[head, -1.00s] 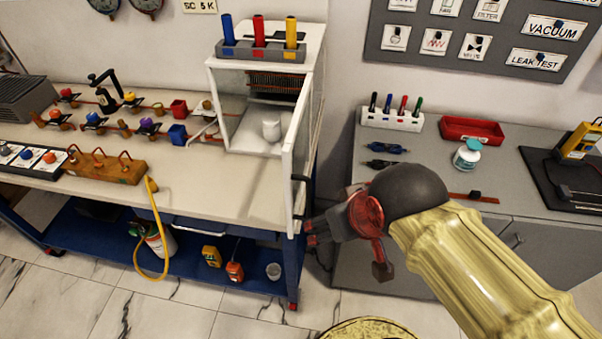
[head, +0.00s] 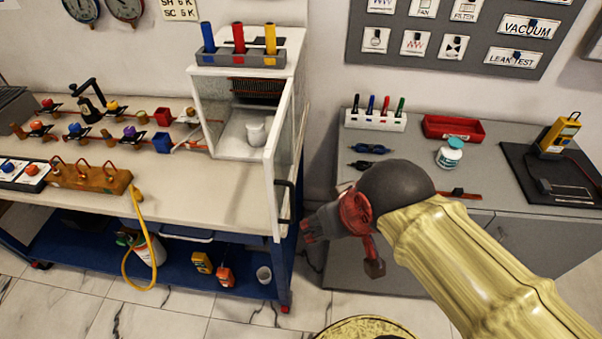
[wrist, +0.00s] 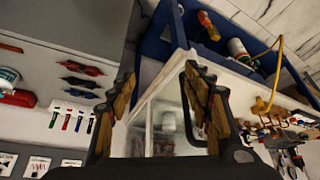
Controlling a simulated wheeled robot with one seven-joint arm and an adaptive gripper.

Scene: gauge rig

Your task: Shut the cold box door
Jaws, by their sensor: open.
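The cold box (head: 205,110) is a white, clear-sided box on the left bench, with its front open. A white cup (head: 256,132) stands inside. Its white-framed clear door (head: 269,185) stands open, swung out toward me from the box's right side. A dark bar handle (head: 284,203) is on the door's right face. My gripper (head: 306,230) is just right of the door's outer edge, low near the handle, with a small gap in the head view. In the wrist view my open, empty fingers (wrist: 160,95) have the door frame (wrist: 140,108) and handle (wrist: 188,112) beyond and between them.
A rack with blue, red and yellow tubes (head: 240,52) sits on the box. A grey cabinet (head: 400,140) at the right holds markers, a red tray and a jar. A gap lies between bench and cabinet. The bench (head: 190,190) is clear before the box.

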